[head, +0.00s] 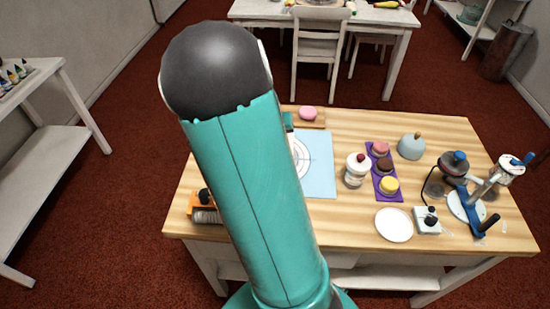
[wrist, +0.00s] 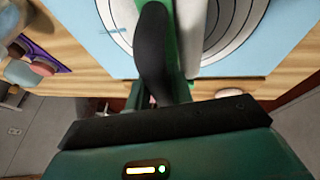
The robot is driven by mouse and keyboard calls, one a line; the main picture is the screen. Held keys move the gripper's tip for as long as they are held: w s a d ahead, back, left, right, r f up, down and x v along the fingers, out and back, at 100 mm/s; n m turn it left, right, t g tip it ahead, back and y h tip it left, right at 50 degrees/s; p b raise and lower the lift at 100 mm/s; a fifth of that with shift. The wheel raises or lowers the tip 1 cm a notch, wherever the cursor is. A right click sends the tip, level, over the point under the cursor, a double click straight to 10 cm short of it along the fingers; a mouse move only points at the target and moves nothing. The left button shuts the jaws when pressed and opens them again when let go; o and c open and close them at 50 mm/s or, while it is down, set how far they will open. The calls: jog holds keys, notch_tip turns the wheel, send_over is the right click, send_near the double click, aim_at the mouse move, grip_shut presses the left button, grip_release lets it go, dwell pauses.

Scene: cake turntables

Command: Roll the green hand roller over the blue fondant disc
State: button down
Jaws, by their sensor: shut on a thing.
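My gripper (wrist: 156,55) is shut on the green hand roller (wrist: 183,45), seen from close up in the wrist view; a dark finger covers part of it. A white cylinder shows beside the green part. The roller is over the light blue mat (wrist: 275,40), which has printed rings; I cannot tell if it touches. In the head view my arm covers the gripper and much of the mat (head: 319,178). I cannot make out the blue fondant disc in either view.
Right of the mat stand a white jar (head: 356,172), a purple tray (head: 391,193) with coloured rounds, a pale blue dome (head: 411,148), a white plate (head: 394,225) and a blue-handled stand (head: 468,205). An orange tool (head: 194,205) is left.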

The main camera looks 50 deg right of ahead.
jog(key=shift+w+a+f, duration=0.25)
jog(key=shift+w+a, duration=0.15)
jog(key=shift+a, duration=0.1)
jog(key=shift+w, duration=0.1)
jog(key=shift+w+a, duration=0.35)
jog(key=shift+a, duration=0.05)
jog(key=shift+s+d, duration=0.1)
jog(key=shift+d, duration=0.05)
